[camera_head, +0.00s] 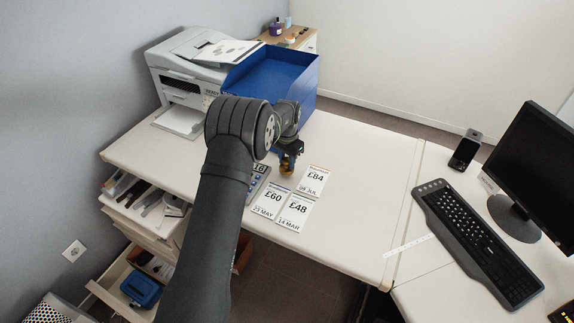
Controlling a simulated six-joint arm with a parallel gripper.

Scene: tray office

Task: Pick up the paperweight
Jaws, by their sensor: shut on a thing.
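My gripper (289,157) is over the desk, left of the middle of the view, pointing down. It is shut on a small yellow-orange thing (286,168), which seems to be the paperweight. Only a little of it shows below and between the dark fingers. I cannot tell whether it touches the desk or is just above it. My arm hides part of the desk to the left.
Price cards (312,180) and a calculator (259,172) lie close by. A blue tray (305,84) and a printer (185,68) stand behind. Open drawers (148,205) are at the left. A keyboard (478,243) and monitor (540,165) are at the right. Desk right of the cards is clear.

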